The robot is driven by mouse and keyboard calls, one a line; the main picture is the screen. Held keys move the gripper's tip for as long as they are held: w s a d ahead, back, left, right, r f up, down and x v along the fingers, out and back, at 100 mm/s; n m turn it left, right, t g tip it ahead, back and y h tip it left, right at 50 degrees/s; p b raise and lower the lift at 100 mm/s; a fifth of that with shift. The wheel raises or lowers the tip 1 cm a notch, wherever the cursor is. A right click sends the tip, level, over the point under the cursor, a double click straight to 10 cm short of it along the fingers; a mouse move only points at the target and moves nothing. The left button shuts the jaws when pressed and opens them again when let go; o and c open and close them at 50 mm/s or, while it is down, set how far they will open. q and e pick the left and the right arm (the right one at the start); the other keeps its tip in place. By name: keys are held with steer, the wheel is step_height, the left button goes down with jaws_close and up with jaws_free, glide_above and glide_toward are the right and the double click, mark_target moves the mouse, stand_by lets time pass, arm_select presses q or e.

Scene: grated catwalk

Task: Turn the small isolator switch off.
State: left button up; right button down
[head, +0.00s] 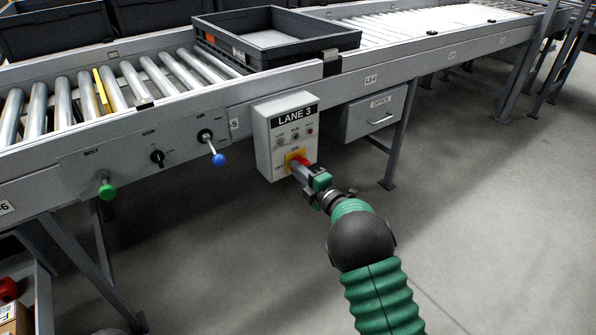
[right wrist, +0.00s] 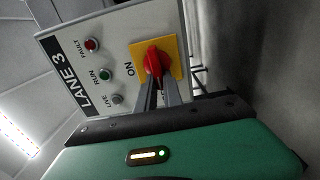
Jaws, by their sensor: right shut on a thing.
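The isolator switch is a red rotary handle on a yellow plate (head: 291,157), low on the front of the grey LANE 3 box (head: 262,140). In the right wrist view the red handle (right wrist: 153,60) stands before the yellow plate (right wrist: 174,46), with ON printed beside it. My right gripper (head: 302,168) reaches the switch from the front right. Its fingers (right wrist: 157,84) are shut on the red handle and hide part of it. My left gripper is not in view.
A black tray (head: 326,38) sits on the roller conveyor above the box. To the left are a blue-tipped lever (head: 218,159), a black knob (head: 157,157) and a green knob (head: 106,190). The floor (head: 480,190) at right is clear.

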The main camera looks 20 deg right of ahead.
steer(key=shift+s+a+f, duration=0.1)
steer(key=shift+a+f, duration=0.05)
steer(key=shift+f, duration=0.2)
steer(key=c, duration=1.5)
jaws_free()
steer(key=shift+r, duration=0.15)
steer(key=p+v, duration=0.7)
steer(key=v, duration=0.9)
steer(key=shift+s+d, duration=0.2)
steer(key=shift+s, duration=0.15)
